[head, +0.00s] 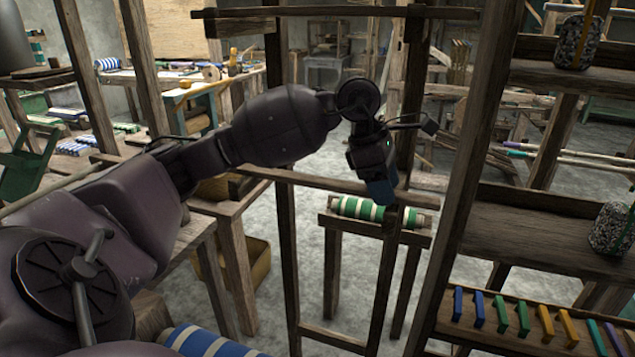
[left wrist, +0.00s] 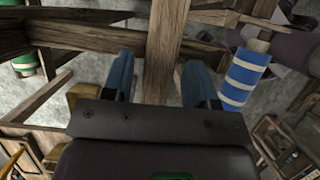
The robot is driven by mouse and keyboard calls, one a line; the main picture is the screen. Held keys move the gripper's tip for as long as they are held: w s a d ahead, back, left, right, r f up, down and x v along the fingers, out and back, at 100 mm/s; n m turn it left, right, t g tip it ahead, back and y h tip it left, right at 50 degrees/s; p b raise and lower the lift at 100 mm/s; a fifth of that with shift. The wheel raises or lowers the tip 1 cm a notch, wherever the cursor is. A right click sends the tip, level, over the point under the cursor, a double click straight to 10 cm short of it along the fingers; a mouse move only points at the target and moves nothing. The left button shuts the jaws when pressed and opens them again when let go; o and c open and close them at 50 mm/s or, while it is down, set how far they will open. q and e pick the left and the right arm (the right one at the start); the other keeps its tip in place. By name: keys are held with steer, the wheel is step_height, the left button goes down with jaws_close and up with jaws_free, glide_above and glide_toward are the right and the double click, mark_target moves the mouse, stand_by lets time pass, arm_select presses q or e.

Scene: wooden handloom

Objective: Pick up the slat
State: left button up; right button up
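My left gripper (head: 378,190) points down near the top of a wooden upright (head: 388,262) in the middle of the head view. In the left wrist view its two blue fingers (left wrist: 158,82) are apart, on either side of a wooden bar (left wrist: 164,45). There is a gap at the left finger; I cannot tell whether the right finger touches the bar. I cannot tell which piece of wood is the slat; this bar lies closest to the fingers. My right gripper is not in view.
A green-and-white roll (head: 372,209) lies on a small wooden stand behind the upright. A blue-and-white roll (head: 207,342) is at bottom left. Shelving (head: 545,235) with colored pieces (head: 523,315) stands at right. Wooden posts surround my arm closely.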

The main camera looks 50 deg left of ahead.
arm_select(q)
steer(key=c, duration=0.8)
steer(key=shift+r, duration=0.15)
